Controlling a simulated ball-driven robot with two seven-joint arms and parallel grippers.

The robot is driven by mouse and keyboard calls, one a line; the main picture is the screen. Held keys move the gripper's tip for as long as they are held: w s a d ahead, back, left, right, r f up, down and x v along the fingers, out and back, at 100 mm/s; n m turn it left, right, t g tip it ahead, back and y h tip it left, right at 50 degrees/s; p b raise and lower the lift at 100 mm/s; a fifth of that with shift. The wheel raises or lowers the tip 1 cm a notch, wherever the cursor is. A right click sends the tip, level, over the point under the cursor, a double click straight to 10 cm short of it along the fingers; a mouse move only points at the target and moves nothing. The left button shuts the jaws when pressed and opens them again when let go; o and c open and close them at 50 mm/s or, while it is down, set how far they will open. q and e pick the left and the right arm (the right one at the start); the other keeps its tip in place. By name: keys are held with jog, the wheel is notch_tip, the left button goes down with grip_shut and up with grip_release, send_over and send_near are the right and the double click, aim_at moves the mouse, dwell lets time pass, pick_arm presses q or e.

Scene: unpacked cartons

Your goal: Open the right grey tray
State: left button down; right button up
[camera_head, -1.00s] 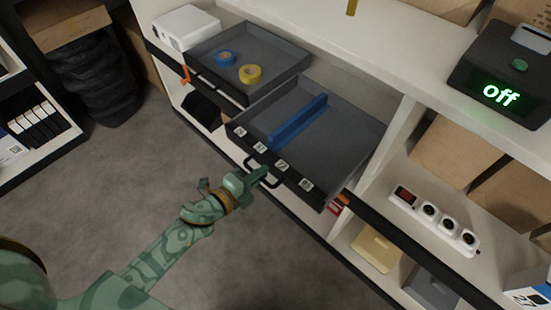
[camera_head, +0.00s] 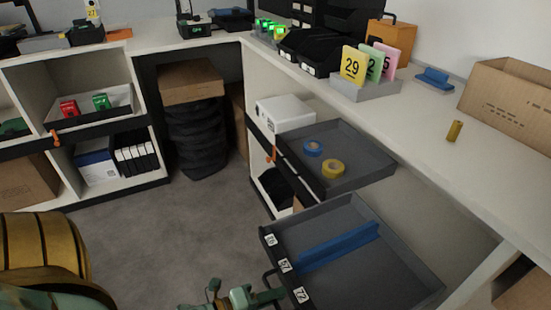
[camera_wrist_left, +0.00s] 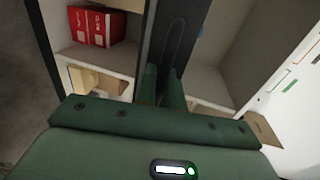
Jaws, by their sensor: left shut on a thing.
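The right grey tray (camera_head: 395,275) is pulled out from the shelf unit in the head view, with a blue divider (camera_head: 340,246) and number labels on its front. Its dark handle (camera_head: 268,277) is on the front, near the bottom of the view. My left gripper (camera_head: 272,296) is at that handle and shut on it; the lower part of the gripper is cut off by the frame edge. In the left wrist view my green fingers (camera_wrist_left: 163,88) close at the dark tray front (camera_wrist_left: 172,40). My right gripper is not in view.
Another grey tray (camera_head: 368,172) stands pulled out to the left, holding blue tape (camera_head: 313,149) and yellow tape (camera_head: 333,168). A white box (camera_head: 286,113) is behind it. The worktop (camera_head: 425,120) runs above. Floor (camera_head: 170,235) is clear in front.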

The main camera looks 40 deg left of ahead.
pick_arm(q)
jog(key=c, duration=1.6)
grip_release()
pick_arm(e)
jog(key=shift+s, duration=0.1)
pick_arm(q)
jog(key=shift+o, duration=0.2)
